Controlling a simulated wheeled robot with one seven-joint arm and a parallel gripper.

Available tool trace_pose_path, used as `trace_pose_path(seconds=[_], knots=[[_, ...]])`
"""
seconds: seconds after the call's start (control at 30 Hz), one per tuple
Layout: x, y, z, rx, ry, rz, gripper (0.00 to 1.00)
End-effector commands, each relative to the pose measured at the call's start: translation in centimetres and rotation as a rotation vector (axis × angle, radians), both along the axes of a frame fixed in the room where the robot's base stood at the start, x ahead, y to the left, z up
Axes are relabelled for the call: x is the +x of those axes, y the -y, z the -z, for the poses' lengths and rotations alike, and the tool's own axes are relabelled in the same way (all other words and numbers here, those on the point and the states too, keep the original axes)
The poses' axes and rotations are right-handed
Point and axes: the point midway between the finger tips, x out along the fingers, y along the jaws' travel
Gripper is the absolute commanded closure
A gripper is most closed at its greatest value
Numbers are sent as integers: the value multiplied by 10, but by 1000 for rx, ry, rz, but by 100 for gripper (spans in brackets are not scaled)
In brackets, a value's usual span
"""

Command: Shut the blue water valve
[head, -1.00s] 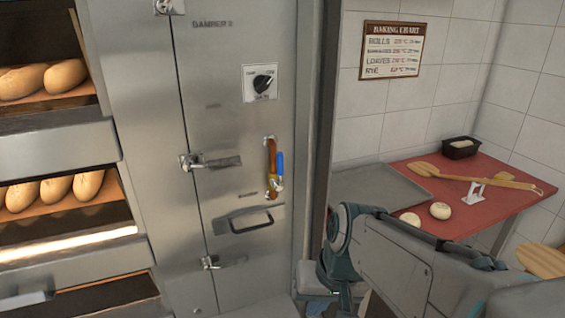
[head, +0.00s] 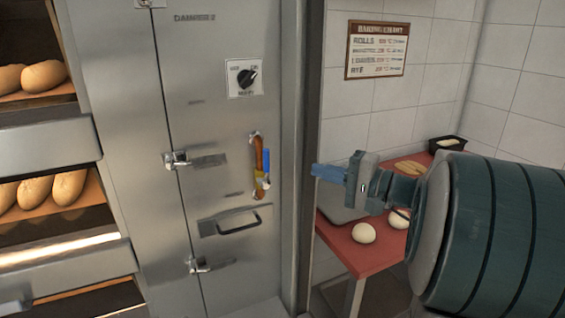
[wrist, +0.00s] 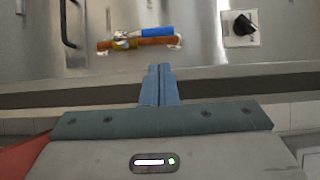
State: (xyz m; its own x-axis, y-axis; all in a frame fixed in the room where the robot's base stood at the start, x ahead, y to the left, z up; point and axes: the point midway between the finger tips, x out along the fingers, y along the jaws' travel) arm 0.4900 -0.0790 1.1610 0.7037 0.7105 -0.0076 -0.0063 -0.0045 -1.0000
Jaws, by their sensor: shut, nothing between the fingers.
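The blue valve handle (head: 267,163) sits beside an orange-brown pipe (head: 258,160) on the steel oven front, with a brass-coloured valve body at its lower end. The handle lies along the pipe. In the wrist view the blue handle (wrist: 155,32) and the pipe (wrist: 150,42) lie across the top, ahead of the fingers. My gripper (head: 316,171) has its blue fingers closed together and empty. It points left toward the valve, to the right of it and apart from it. The closed fingers also show in the wrist view (wrist: 160,70).
A rotary knob (head: 246,78) is above the valve. A latch (head: 177,159) and a drawer-like handle (head: 233,222) are left of and below it. The red table (head: 352,275) with dough balls (head: 364,233) stands at right. Bread (head: 36,192) sits in the ovens at left.

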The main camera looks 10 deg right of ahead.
Motion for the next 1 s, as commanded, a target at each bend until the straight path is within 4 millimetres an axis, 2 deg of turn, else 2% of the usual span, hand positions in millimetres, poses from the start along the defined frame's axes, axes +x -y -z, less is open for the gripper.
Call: trace_pose_path(seconds=[0.33, 0.47, 0.83, 1.0], knots=[[1, 2, -2, 5, 8, 5, 100], [6, -3, -2, 6, 7, 4, 100], [50, -49, -3, 5, 5, 1, 100], [65, -64, -3, 5, 6, 2, 100]])
